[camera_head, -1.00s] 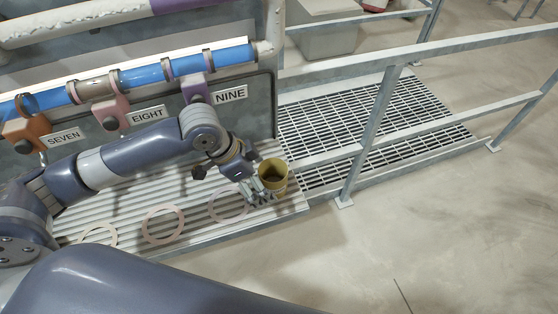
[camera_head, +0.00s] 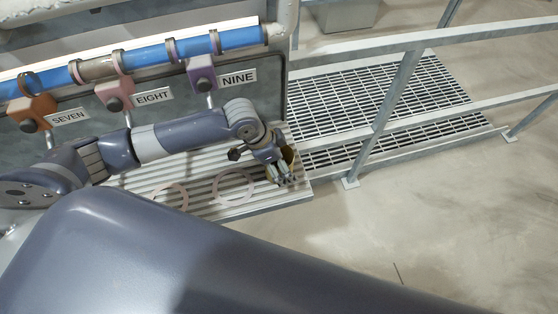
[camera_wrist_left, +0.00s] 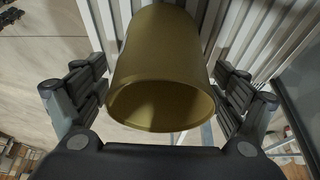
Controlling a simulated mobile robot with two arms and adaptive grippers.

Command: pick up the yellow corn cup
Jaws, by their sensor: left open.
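The yellow corn cup (camera_head: 289,154) is mostly hidden behind my left gripper (camera_head: 281,174) in the head view, at the right end of the ribbed ledge. In the left wrist view the cup (camera_wrist_left: 160,60) fills the middle, with its round rim toward the camera. My right gripper does not show.
The ribbed ledge (camera_head: 240,201) carries pale rings, one (camera_head: 233,187) just left of the cup. Above it are valves with labels SEVEN, EIGHT and NINE (camera_head: 238,78). A metal railing (camera_head: 392,100) and grating (camera_head: 440,85) lie right of the ledge.

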